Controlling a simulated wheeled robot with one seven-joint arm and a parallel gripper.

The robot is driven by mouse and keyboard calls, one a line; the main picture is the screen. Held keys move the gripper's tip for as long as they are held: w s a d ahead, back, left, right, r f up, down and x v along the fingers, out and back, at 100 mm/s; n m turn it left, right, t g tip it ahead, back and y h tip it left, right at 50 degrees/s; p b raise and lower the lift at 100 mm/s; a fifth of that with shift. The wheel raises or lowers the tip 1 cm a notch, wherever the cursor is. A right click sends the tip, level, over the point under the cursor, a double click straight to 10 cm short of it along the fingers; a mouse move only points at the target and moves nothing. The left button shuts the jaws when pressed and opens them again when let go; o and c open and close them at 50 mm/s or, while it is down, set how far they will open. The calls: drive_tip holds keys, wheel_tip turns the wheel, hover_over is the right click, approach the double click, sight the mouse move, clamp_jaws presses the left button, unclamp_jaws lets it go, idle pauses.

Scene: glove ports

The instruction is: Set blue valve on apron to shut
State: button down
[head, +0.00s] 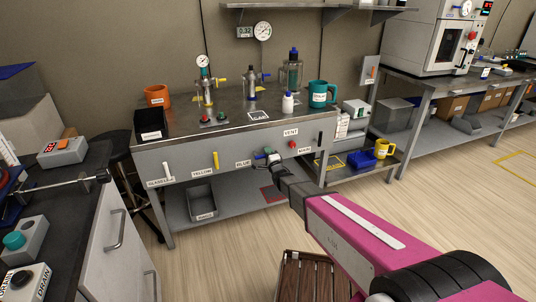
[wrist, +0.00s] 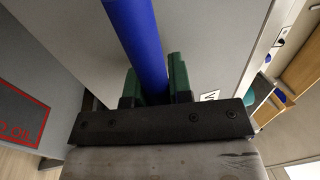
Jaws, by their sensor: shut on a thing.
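The blue valve is on the grey apron (head: 230,152) under the bench top, beside its "BLUE" label (head: 243,163). In the head view my gripper (head: 268,157) is at the valve and hides most of it. In the wrist view the long blue handle (wrist: 137,35) runs up out of the picture from between the green finger pads of my gripper (wrist: 153,85). The pads are shut on the handle. The valve's body and any position marks are hidden, so I cannot tell its setting.
To the left, the apron carries a yellow handle (head: 215,160) and a white handle (head: 168,171), both hanging down. A red knob (head: 292,145) under "VENT" sits close to the right of my gripper. A lower shelf with a grey bin (head: 203,203) lies below.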

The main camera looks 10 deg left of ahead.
drive_tip(key=c, duration=1)
unclamp_jaws()
drive_tip(key=shift+c, duration=0.2)
drive_tip(key=shift+s, duration=0.1)
drive_tip(key=v, duration=1)
drive_tip(key=shift+s+d+f, duration=0.15)
drive_tip(key=shift+s+d, duration=0.05)
drive_tip(key=shift+s, duration=0.05)
drive_tip(key=shift+d, duration=0.1)
drive_tip(key=s+d+f+n+g+h, duration=0.2)
drive_tip(key=d+n+g+h, duration=0.45)
drive_tip(key=d, duration=1.25)
drive_tip(key=s+d+r+n+g+h, duration=0.1)
drive_tip(key=s+d+n+g+h, duration=0.1)
drive_tip(key=s+d+g, duration=0.3)
drive_tip(key=s+d+r+n+g+h, duration=0.1)
drive_tip(key=s+d+n+g+h, duration=0.1)
drive_tip(key=s+d+g, duration=0.4)
drive_tip(key=s+d+n, duration=0.1)
drive_tip(key=s+d, duration=0.2)
drive_tip(key=s, duration=0.4)
drive_tip(key=shift+d+r, duration=0.4)
